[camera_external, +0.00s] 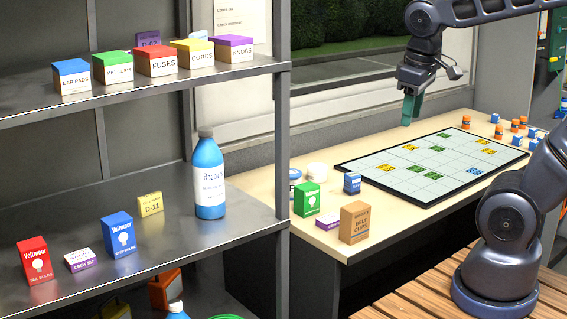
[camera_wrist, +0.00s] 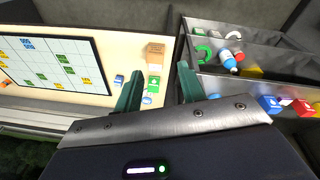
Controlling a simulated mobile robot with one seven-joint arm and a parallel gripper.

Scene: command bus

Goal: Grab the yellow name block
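The yellow name block (camera_external: 150,204), marked D-11, stands upright on the lower grey shelf, behind and right of the blue Voltmoor box (camera_external: 118,233) and left of the blue bottle (camera_external: 209,178). My gripper (camera_external: 411,108) hangs over the far left edge of the board, well to the right of the block and apart from it. In the wrist view its two green fingers (camera_wrist: 160,85) are spread with nothing between them. I cannot clearly make out the name block in the wrist view.
A purple D-02 block (camera_external: 148,41) stands behind the upper shelf's row of boxes, which includes a yellow CORDS box (camera_external: 193,53). A red box (camera_external: 35,260) and a small purple-white box (camera_external: 80,260) share the lower shelf. The desk holds a gridded board (camera_external: 435,165) and small boxes.

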